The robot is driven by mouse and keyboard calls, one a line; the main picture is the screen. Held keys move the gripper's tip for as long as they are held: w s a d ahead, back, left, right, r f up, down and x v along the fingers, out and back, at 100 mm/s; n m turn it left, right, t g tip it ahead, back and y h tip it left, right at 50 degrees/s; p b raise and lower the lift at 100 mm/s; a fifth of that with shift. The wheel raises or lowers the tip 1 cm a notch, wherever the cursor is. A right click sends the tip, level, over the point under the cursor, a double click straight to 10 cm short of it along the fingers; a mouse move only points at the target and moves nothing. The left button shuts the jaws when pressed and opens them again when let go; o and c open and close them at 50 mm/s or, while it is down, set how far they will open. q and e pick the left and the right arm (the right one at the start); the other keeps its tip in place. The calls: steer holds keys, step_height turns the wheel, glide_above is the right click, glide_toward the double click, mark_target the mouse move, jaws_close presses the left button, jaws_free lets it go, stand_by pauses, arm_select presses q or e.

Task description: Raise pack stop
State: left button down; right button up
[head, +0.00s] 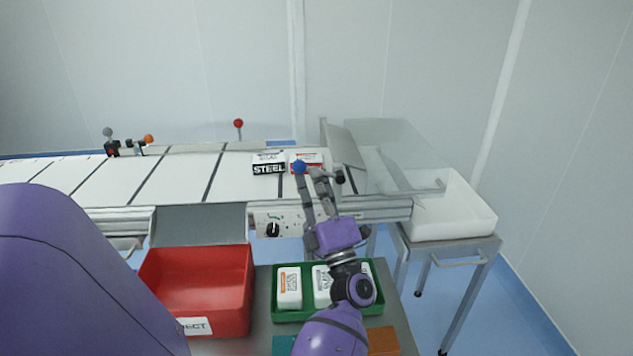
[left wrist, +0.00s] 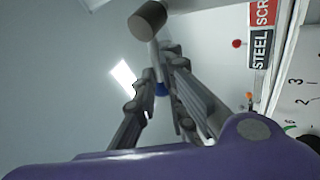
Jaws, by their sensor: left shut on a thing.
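My left gripper (head: 308,172) reaches over the near edge of the conveyor (head: 180,178). Its fingers are closed around a blue ball knob (head: 300,167), which shows between the fingertips in the left wrist view (left wrist: 161,89). What the knob is fixed to is hidden by the fingers. A dark cylindrical knob (head: 340,177) is just right of the fingers; it appears large in the left wrist view (left wrist: 147,20). A grey tilted plate (head: 343,146) stands at the conveyor's right end. I cannot tell which part is the pack stop. My right gripper is not in view.
Packs with a black STEEL label (head: 268,169) and a red label (head: 309,158) lie beside the gripper. A red-knobbed lever (head: 238,124) stands behind. A white bin (head: 455,222) is at right; a red bin (head: 195,278) and green tray (head: 372,270) are in front.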

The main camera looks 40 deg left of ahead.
arm_select(q)
steer(key=shift+s+a+f+n+g, duration=0.1)
steer(key=shift+a+f+n+g, duration=0.05)
steer(key=shift+n+g, duration=0.55)
stand_by(0.5)
steer(key=c, duration=1.7)
jaws_free()
steer(key=shift+a, duration=0.1)
steer(key=v, duration=1.2)
steer(key=shift+f, duration=0.1)
